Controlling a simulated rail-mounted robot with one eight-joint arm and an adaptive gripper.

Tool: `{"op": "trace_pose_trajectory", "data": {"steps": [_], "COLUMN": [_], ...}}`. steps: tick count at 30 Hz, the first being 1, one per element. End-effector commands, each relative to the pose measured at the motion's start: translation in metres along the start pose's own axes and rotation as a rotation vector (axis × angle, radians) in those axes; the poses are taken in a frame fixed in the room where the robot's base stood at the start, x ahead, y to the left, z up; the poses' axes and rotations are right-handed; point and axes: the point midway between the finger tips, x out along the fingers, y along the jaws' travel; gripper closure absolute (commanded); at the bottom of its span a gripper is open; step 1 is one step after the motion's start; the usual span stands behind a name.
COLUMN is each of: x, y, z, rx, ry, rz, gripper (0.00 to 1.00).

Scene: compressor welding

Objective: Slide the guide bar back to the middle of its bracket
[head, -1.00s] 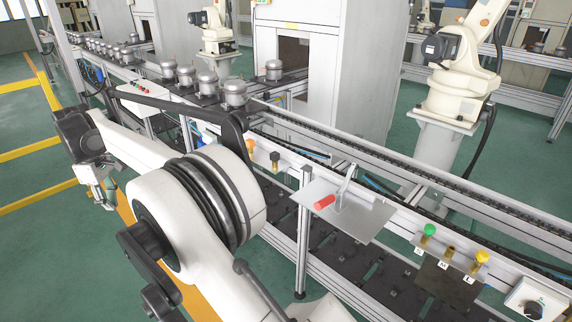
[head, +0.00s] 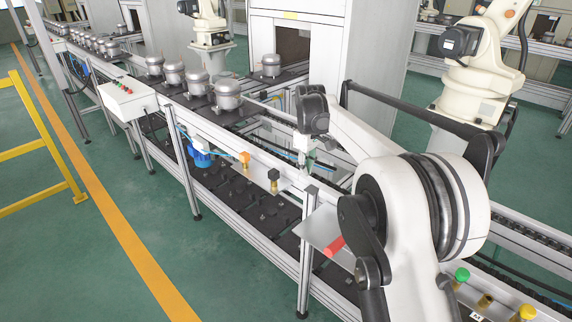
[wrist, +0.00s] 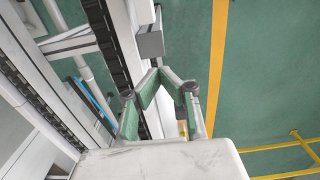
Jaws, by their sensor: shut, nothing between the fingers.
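My gripper (head: 310,166) points down over the near rail of the conveyor, right of the black-knobbed post, in the head view. In the wrist view its green-padded fingers (wrist: 160,74) are shut and empty, and a grey block (wrist: 150,45) shows just beyond the tips. I cannot tell whether the tips touch it. No part can be made out for certain as the guide bar or its bracket. A red handle (head: 335,246) shows over a silver plate (head: 316,228), partly hidden by my arm.
Green (head: 461,276) and yellow (head: 526,312) knobs are at lower right. Silver compressors (head: 228,94) stand along the line. A white button box (head: 128,98) is at left. The floor in front is clear.

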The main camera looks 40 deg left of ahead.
Motion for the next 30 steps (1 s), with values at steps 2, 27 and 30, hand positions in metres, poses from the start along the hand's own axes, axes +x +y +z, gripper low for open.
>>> {"op": "trace_pose_trajectory", "data": {"steps": [2, 27, 30], "x": [0.015, 0.053, 0.053], "y": [-0.001, 0.000, 0.000], "z": [-0.001, 0.040, 0.040], "rx": [-0.001, 0.000, 0.000], "ry": [0.000, 0.000, 0.000], "rz": [0.000, 0.000, 0.000], "gripper": [1.00, 1.00, 1.00]}}
